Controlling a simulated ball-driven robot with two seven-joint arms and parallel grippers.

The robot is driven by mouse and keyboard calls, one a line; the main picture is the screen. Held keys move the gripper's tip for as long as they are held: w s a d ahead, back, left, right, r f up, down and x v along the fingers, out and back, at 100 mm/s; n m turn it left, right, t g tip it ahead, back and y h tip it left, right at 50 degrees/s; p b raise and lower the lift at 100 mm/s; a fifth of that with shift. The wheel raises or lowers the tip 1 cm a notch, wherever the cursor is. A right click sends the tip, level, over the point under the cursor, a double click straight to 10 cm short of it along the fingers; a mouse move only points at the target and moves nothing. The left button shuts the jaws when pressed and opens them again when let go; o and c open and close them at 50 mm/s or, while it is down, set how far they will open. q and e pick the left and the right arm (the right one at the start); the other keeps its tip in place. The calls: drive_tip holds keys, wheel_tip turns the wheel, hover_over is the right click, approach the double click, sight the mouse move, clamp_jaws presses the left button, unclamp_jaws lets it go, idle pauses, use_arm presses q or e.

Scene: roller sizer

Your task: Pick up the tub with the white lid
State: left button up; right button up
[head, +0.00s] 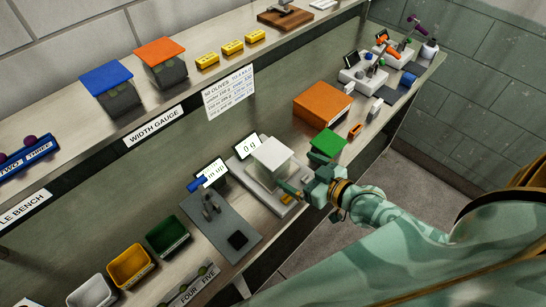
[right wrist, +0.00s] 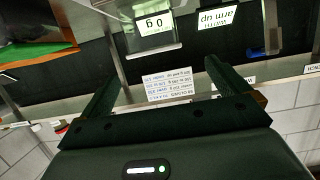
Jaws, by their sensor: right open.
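The tub with the white lid (head: 270,153) stands on the weighing scale on the lower bench in the head view. Its lid is pale and square, and its clear body shows below. My right gripper (head: 303,181) is just to the right and front of the tub, open, with nothing seen between its fingers. I cannot tell whether a finger touches the tub. My left gripper is not in view.
A scale display (head: 248,147) reads 0 g behind the tub. A green-lidded tub (head: 328,143) stands close on the right, with an orange box (head: 322,104) beyond. A second display (head: 211,173) and a grey plate (head: 221,225) lie left. Blue-lidded (head: 107,78) and orange-lidded (head: 160,51) tubs sit on the upper shelf.

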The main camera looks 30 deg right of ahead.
sight(272, 152)
drive_tip(key=x, duration=0.6)
drive_tip(key=shift+w+d+f+b, duration=0.1)
drive_tip(key=shift+d+f+b, duration=0.05)
drive_tip(key=shift+d+b, duration=0.15)
drive_tip(key=shift+w+a+f, duration=0.1)
drive_tip(key=shift+w+a, duration=0.15)
drive_tip(key=shift+w, duration=0.15)
drive_tip(key=x, duration=0.3)
drive_tip(key=b+x, duration=0.1)
drive_tip(key=shift+w+d+f, duration=0.15)
drive_tip(key=shift+w+f, duration=0.1)
drive_tip(key=shift+w, duration=0.25)
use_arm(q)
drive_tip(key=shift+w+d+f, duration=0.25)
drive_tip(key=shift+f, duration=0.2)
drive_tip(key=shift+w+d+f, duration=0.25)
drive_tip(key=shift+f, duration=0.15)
use_arm(e)
drive_tip(key=shift+r, duration=0.1)
drive_tip(key=shift+c, duration=0.3)
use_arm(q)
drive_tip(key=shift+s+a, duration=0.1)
use_arm(e)
drive_tip(key=c, duration=0.8)
